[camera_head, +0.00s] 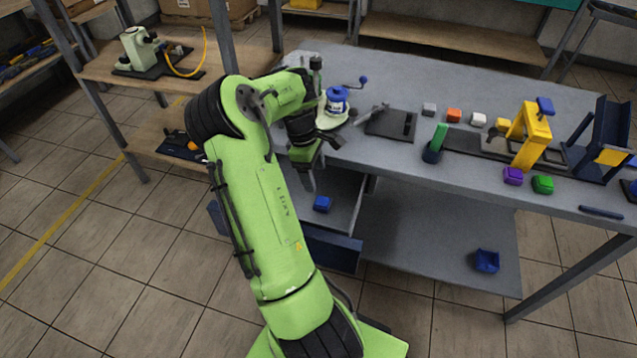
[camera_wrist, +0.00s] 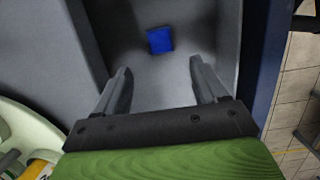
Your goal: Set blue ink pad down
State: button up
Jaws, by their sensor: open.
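The blue ink pad (camera_head: 322,204) is a small blue block. It lies on the grey floor of an open drawer (camera_head: 345,212) below the table top. In the wrist view the blue ink pad (camera_wrist: 159,40) rests flat inside the drawer, ahead of the fingertips and roughly between their lines. My gripper (camera_head: 311,178) is above the drawer, pointing down. In the wrist view the fingers of my gripper (camera_wrist: 160,75) are spread apart and empty, with a gap to the pad.
The table top (camera_head: 390,165) carries several small coloured blocks, a yellow press (camera_head: 530,135) and a blue-and-green hand-crank device (camera_head: 337,105). The drawer's dark blue front (camera_head: 333,250) and the table edge border the gripper. A blue bin (camera_head: 487,261) sits on the lower shelf.

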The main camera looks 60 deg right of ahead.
jog(key=w+a+r+m+t+y, duration=0.1)
jog(key=w+a+r+t, duration=0.25)
jog(key=a+r, duration=0.6)
jog(key=w+a+r+m+t, duration=0.15)
jog(key=w+a+r, duration=0.35)
jog(key=a, duration=0.8)
jog(key=s+a+r+t, duration=0.2)
jog(key=s+a+r, duration=0.2)
jog(key=s+a, duration=0.7)
jog(key=a, duration=0.3)
jog(key=shift+s+a+n+t+h, duration=0.15)
jog(key=shift+s+n+t+h, duration=0.15)
jog(key=shift+s+n+t, duration=0.1)
jog(key=shift+w, duration=0.1)
